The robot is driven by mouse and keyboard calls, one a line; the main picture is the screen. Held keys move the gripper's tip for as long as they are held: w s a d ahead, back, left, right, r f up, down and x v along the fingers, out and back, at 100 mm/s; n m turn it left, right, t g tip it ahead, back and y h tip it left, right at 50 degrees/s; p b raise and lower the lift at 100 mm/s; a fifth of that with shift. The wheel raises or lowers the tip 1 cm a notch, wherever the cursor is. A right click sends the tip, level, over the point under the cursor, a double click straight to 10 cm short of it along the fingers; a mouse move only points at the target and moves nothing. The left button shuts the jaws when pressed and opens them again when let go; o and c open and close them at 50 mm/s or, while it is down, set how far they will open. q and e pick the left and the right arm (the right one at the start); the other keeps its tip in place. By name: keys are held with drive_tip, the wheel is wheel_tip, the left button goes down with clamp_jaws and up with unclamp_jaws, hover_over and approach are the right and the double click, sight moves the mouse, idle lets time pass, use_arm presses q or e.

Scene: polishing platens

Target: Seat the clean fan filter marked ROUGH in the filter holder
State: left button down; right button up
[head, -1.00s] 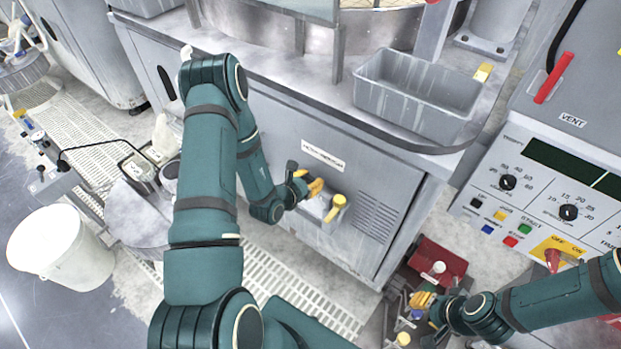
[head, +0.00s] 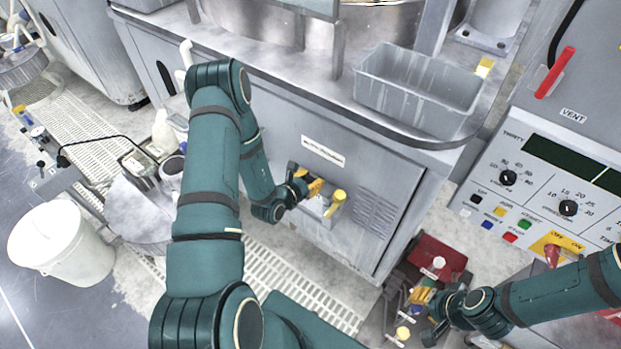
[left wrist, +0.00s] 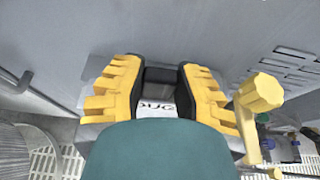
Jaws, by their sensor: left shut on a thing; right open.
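My left gripper (head: 314,186) is at the small grey filter holder (head: 316,208) on the front of the cabinet, beside its yellow knob (head: 338,197). In the left wrist view the yellow fingers (left wrist: 160,88) are shut on the fan filter (left wrist: 154,107). A white label with dark letters shows upside down and partly covered, so I cannot read it in full. The fingers and my wrist hide most of the filter, and I cannot tell how deep it sits in the holder. My right gripper (head: 422,297) is open at the lower right, apart from the holder.
A grey open bin (head: 415,88) stands on the ledge above. A red box (head: 440,262) with small items lies below near my right gripper. The control panel (head: 560,190) is at the right. A white bucket (head: 62,245) stands at the left.

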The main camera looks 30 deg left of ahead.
use_arm(q)
drive_tip(key=shift+f, duration=0.25)
drive_tip(key=c, duration=0.7)
unclamp_jaws()
drive_tip(key=v, duration=1.2)
drive_tip(key=shift+r, duration=0.1)
